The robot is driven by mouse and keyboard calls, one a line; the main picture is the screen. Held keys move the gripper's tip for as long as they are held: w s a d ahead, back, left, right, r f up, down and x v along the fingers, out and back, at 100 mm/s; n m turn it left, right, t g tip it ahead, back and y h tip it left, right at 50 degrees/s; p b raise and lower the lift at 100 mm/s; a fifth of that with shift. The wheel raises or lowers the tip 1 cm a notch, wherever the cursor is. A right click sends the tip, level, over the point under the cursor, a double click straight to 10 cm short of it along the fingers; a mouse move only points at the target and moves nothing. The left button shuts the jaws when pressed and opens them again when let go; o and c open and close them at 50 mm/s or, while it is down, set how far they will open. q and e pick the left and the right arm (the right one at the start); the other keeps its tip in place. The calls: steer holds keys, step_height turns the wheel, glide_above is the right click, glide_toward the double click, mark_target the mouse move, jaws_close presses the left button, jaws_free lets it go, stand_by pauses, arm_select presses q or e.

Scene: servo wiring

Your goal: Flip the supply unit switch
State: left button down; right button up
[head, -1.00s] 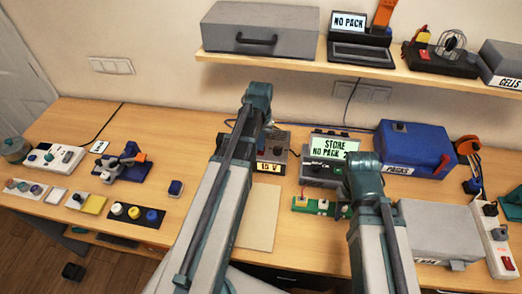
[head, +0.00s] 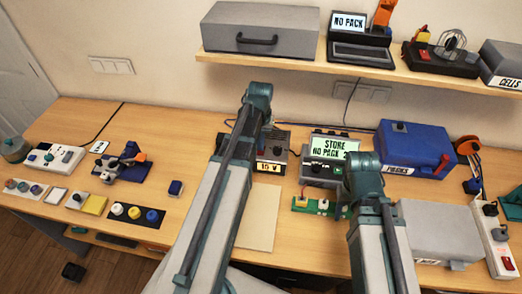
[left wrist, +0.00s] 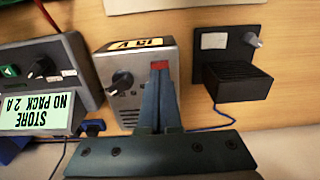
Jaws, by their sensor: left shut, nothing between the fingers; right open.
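The supply unit (head: 273,150) is a grey box with a yellow "15 V" label, partly behind my left arm in the head view. In the left wrist view the supply unit (left wrist: 118,67) appears upside down, with a black knob and a red switch (left wrist: 160,66) on its face. My left gripper (left wrist: 160,78) is shut and empty, its fingertips right at the red switch and covering part of it. I cannot tell whether they touch it. In the head view my left gripper is hidden behind its arm.
The store unit (head: 325,172) with a green-lit screen stands beside the supply unit. A black device with a knob (left wrist: 235,75) is on its other side, with a blue wire nearby. A blue packs case (head: 415,145) and a grey box (head: 445,225) lie further right.

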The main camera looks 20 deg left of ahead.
mark_target(261, 153)
arm_select(q)
steer(key=shift+f+b, duration=0.95)
stand_by(0.5)
steer(key=shift+r, duration=0.2)
step_height(261, 153, up, 7)
steer(key=p, duration=0.7)
steer(key=shift+f, duration=0.1)
steer(key=shift+d+f, duration=0.15)
steer(key=shift+d, duration=0.05)
steer(key=s+d+f+m+b, duration=0.3)
steer(key=s+d, duration=0.4)
steer(key=d, duration=0.3)
steer(key=s+d+f+m+y+b, duration=0.1)
steer(key=s+d+f+m+b, duration=0.2)
steer(key=s+d, duration=0.4)
steer(key=d+f+b, duration=0.1)
steer(key=d, duration=0.3)
steer(key=shift+s+d+m, duration=0.2)
steer(key=shift+s+m, duration=0.1)
steer(key=shift+s, duration=0.05)
